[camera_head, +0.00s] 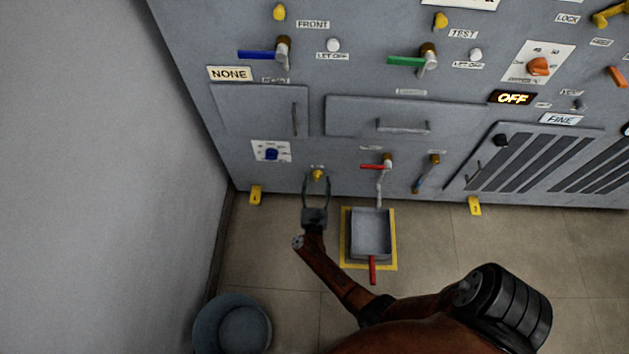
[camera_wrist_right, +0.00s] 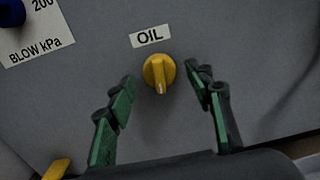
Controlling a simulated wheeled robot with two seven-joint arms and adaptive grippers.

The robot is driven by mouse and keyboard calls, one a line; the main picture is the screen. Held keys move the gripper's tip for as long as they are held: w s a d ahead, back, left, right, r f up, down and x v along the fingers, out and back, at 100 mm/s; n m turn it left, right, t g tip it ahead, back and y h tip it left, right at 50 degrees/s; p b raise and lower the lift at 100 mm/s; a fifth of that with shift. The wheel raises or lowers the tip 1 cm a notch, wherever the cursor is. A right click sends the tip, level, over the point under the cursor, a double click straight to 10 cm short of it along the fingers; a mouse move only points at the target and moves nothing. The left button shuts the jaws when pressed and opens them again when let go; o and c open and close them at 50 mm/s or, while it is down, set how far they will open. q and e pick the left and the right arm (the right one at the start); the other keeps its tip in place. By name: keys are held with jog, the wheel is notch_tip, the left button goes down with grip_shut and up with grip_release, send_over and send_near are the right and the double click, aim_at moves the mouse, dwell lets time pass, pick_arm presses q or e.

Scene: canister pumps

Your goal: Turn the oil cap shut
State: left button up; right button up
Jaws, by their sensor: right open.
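The oil cap (camera_head: 317,174) is a small yellow knob low on the grey machine front. In the right wrist view the cap (camera_wrist_right: 159,73) sits below an "OIL" label (camera_wrist_right: 150,36), with a pale mark at its lower end. My right gripper (camera_head: 317,188) is open in front of it. In the wrist view, the green-padded fingers of the gripper (camera_wrist_right: 160,92) stand to either side of the cap, apart from it. My left gripper is not in view.
A blue dial (camera_head: 271,154) is up and left of the cap. A red-handled tap (camera_head: 376,167) is to the right, above a grey tray (camera_head: 371,236) on the floor. A bucket (camera_head: 232,328) stands at the lower left, near the wall (camera_head: 80,180).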

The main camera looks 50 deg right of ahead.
jog(key=shift+w+d, duration=0.35)
jog(key=shift+d, duration=0.1)
jog(key=c, duration=1.2)
